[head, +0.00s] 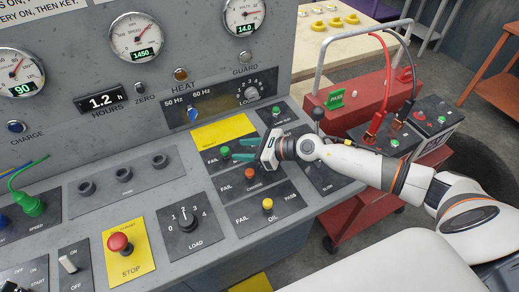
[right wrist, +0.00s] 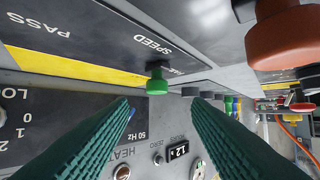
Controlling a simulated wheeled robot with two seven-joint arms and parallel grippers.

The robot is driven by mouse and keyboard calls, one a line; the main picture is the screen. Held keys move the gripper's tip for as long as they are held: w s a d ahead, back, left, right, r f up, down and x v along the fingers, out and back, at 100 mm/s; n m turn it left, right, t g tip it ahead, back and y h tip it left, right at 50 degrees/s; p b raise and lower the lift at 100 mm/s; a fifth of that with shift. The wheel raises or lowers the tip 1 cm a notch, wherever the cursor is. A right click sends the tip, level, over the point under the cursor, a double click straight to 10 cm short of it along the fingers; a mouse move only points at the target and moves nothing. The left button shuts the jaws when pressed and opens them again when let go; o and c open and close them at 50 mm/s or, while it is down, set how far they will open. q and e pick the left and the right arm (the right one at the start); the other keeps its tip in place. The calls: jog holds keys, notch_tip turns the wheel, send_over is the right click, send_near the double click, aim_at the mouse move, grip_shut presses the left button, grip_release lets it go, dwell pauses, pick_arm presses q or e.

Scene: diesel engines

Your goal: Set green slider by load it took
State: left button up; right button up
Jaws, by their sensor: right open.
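The green slider (head: 225,152) is a small green knob on the top FAIL–PASS plate, close to the word FAIL. Its PASS end is hidden by my right gripper in the head view. My right gripper (head: 234,149) is open, its teal fingers pointing left at the green slider. In the right wrist view the green slider (right wrist: 157,79) shows ahead, between the two spread fingers, not gripped, beside the word SPEED. The load knob (head: 185,217), with a 0 to 4 scale, is at lower left of the sliders. My left gripper is not in view.
A red slider (head: 249,174) and a yellow slider (head: 267,204) sit just below on similar plates. A red stop button (head: 119,243) is at lower left. The speed gauge (head: 137,38) reads 1450 and the hours display (head: 102,102) reads 1.2. A red battery cart (head: 350,170) stands right.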

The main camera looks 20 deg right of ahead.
jog(key=b+v, duration=0.1)
jog(key=v, duration=0.3)
jog(key=shift+s+d, duration=0.3)
jog(key=shift+s+d+r, duration=0.3)
jog(key=shift+s+r, duration=0.05)
jog(key=shift+r, duration=0.05)
